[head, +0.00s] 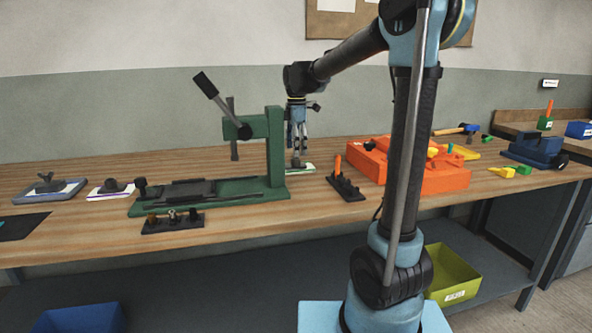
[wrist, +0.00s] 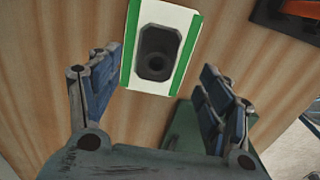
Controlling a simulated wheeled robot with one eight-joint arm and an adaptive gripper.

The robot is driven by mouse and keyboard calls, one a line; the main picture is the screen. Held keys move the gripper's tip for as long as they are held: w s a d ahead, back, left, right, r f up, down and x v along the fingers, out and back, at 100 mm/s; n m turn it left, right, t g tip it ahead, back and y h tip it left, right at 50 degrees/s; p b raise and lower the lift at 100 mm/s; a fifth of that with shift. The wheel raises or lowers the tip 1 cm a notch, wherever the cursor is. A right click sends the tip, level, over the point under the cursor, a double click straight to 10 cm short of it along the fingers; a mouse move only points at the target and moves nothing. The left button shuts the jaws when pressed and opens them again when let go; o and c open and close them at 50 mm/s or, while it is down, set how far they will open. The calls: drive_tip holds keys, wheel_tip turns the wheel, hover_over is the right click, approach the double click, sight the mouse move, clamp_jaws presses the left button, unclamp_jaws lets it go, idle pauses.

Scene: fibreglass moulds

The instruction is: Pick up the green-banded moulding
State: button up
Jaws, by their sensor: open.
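The green-banded moulding (wrist: 185,32) is a white plate with a green strip along each long side and a dark raised boss in its middle. It lies on the wooden bench, and in the head view it shows as a pale strip (head: 302,169) just right of the green press. My gripper (wrist: 157,95) is open and empty. In the wrist view its two fingers stand apart, with the moulding beyond the tips, between them. In the head view my gripper (head: 297,153) points down above the moulding and hides part of it.
The green press (head: 275,150) stands close on the left of my gripper. A black holder with an orange handle (head: 345,187) and a large orange mould (head: 420,176) lie to the right. Another moulding with a dark knob (head: 111,189) lies left of the press.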

sight(296, 159)
drive_tip(key=shift+w+a+f, duration=0.1)
drive_tip(key=shift+f, duration=1.3)
drive_tip(key=shift+w+a+f, duration=0.1)
drive_tip(key=shift+f, duration=1.25)
drive_tip(key=c, duration=1.5)
drive_tip(key=shift+o, duration=0.2)
